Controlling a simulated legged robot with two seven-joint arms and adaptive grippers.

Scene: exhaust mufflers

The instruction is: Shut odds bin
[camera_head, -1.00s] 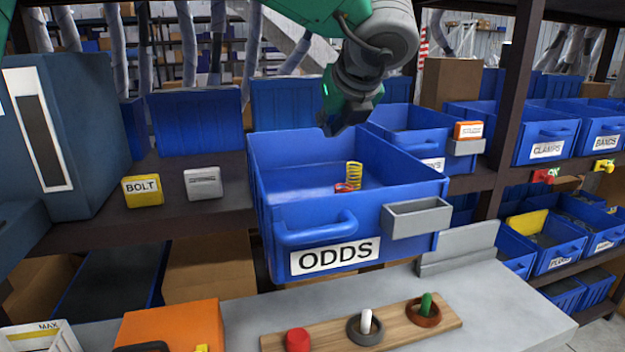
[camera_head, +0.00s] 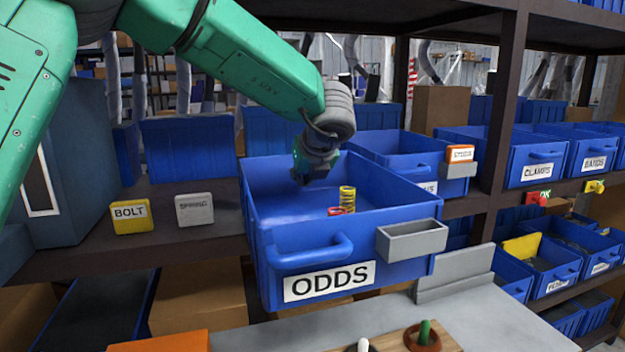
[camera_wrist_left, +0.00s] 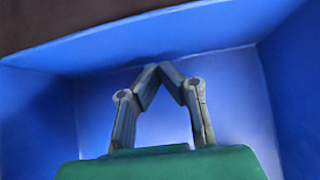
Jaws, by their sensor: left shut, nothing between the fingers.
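The blue ODDS bin (camera_head: 365,247) juts out from the shelf over the grey bench, its front and handle (camera_head: 310,253) facing me. A yellow spring (camera_head: 347,198) and a small red piece (camera_head: 337,211) lie inside it. My left gripper (camera_head: 318,174) is over the bin's open top, toward its back part, pointing down. In the left wrist view my left gripper (camera_wrist_left: 165,72) is shut and empty, with the bin's blue inner walls (camera_wrist_left: 160,40) around it. I cannot tell whether the fingers touch the bin. My right gripper is not in view.
Yellow BOLT (camera_head: 131,216) and grey (camera_head: 194,209) boxes stand on the shelf (camera_head: 170,246) left of the bin. A dark post (camera_head: 500,130) and more blue bins are to the right. Below are a grey bench (camera_head: 300,335) and a wooden peg board (camera_head: 445,342).

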